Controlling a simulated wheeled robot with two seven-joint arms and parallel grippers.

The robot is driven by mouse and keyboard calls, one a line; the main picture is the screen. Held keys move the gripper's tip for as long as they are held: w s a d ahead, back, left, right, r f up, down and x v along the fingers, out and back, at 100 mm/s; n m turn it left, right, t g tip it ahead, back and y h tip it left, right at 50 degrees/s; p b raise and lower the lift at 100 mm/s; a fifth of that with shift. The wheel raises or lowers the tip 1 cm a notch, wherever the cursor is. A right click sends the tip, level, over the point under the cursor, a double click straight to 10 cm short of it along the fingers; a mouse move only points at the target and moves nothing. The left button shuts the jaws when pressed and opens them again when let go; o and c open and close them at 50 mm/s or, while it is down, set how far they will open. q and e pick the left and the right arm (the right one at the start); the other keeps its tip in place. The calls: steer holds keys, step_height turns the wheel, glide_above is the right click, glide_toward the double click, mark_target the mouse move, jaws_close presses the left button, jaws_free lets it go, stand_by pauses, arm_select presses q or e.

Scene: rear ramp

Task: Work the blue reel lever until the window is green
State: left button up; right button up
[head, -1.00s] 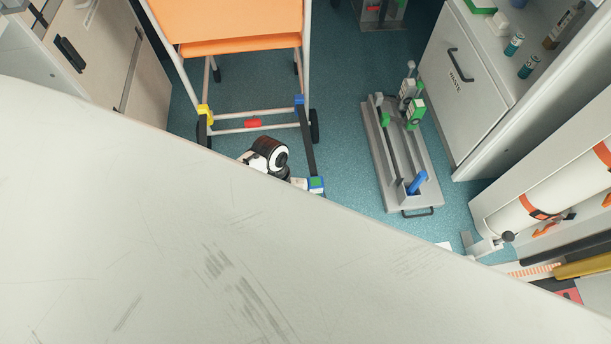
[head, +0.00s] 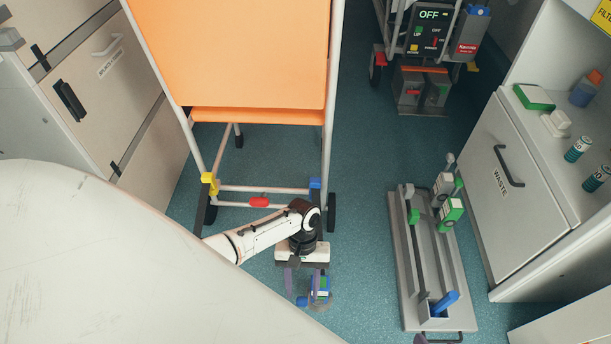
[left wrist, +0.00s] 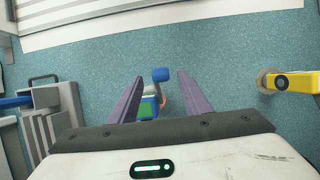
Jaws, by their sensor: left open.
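The blue reel (head: 321,290) is on the floor below the orange chair, partly hidden by my left gripper. It also shows in the left wrist view (left wrist: 149,117), where its window looks green with a pale strip along the top. The blue lever end (left wrist: 160,75) sticks out beyond the reel; it also shows in the head view (head: 302,301). My left gripper (head: 302,286) is open, its two purple fingers pointing down. In the left wrist view its fingers (left wrist: 161,80) stand either side of the lever end, with no clear contact.
The orange chair (head: 230,60) stands just behind. A grey floor fixture (head: 402,290) with a blue handle lies to the right, beside the waste cabinet (head: 520,195). A yellow reel (left wrist: 292,82) is at the right of the wrist view. Blue-green floor between is free.

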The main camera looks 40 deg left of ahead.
arm_select(q)
steer(key=b+x, duration=0.4)
steer(key=x, duration=0.5)
steer(key=shift+s+f+b, duration=0.15)
steer(key=shift+s+b, duration=0.05)
steer(key=shift+b, duration=0.2)
arm_select(e)
steer(key=a+r+y, duration=0.1)
steer(key=w+a+r+t+y, duration=0.1)
steer(key=a+r, duration=0.1)
steer(key=shift+r+t, duration=0.2)
steer(key=shift+t, duration=0.1)
arm_select(q)
steer(key=shift+d, duration=0.1)
jaws_close()
